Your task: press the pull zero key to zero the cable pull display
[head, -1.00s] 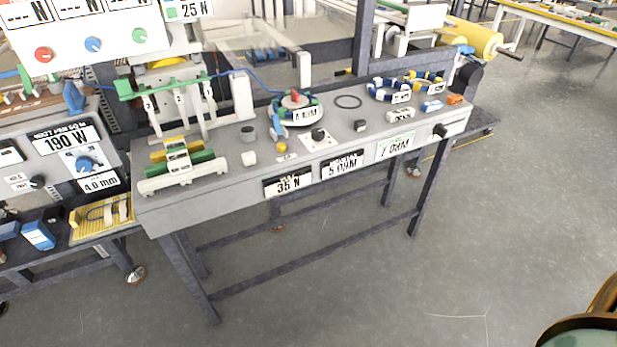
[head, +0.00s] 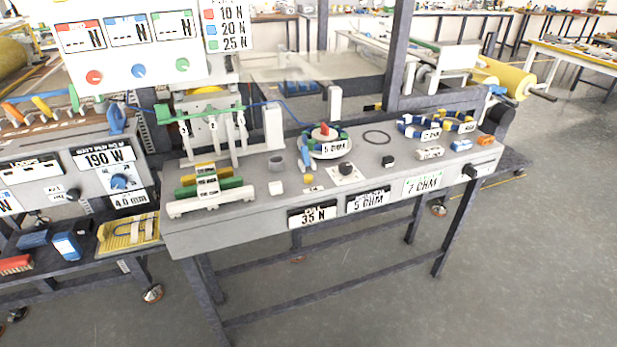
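The grey bench (head: 330,205) stands in the middle of the head view. Its front edge carries a black plate reading 35 N (head: 313,215). Just above that plate is a small yellow-topped piece with a white label (head: 308,181), too small to read. A black knob on a white plate (head: 345,171) and a small black block (head: 388,161) sit to its right. I cannot tell which of these is the pull zero key. A board with three readouts (head: 130,45) at the upper left shows dashes and N, above red, blue and green knobs. Neither gripper is in view.
A reel with a red top (head: 325,145) and a black ring (head: 377,137) lie on the bench. Coloured bars on a white rack (head: 208,188) stand at its left end. A 190 W control panel (head: 105,175) adjoins on the left. The floor in front is clear.

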